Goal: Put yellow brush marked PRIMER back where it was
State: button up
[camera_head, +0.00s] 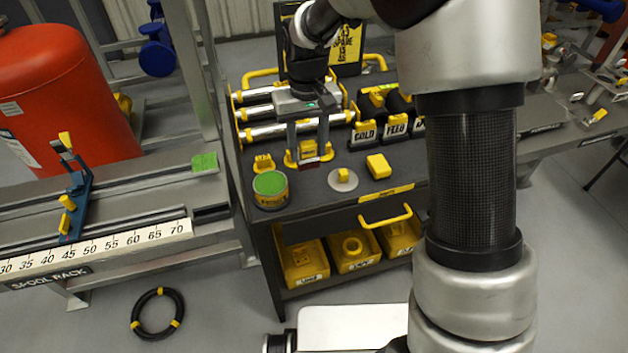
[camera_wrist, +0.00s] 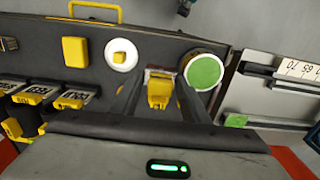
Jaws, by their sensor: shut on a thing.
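My gripper (camera_head: 308,160) is shut on a yellow brush (camera_head: 308,148) with a dark red end, above the dark top of the cart (camera_head: 320,198). In the wrist view the brush (camera_wrist: 159,94) sits between the two fingers (camera_wrist: 158,98), its reddish-brown end pointing away from the palm. No PRIMER marking can be read on it. A green-topped can with a yellow band (camera_head: 270,189) stands left of and nearer than the gripper; it also shows in the wrist view (camera_wrist: 203,71). Whether the brush touches the cart top is unclear.
A pale disc with a yellow block (camera_head: 343,180) and another yellow block (camera_head: 378,167) lie right of the gripper. A small yellow piece (camera_head: 263,164) stands to its left. Labelled dark blocks (camera_head: 363,134) and silver tubes (camera_head: 270,131) are behind. Yellow bins (camera_head: 305,264) fill the lower shelf.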

notch_tip(320, 180, down, 8)
jog(key=shift+f+b, duration=0.1)
jog(key=shift+b, duration=0.4)
jog(key=shift+f, duration=0.1)
jog(key=o, duration=1)
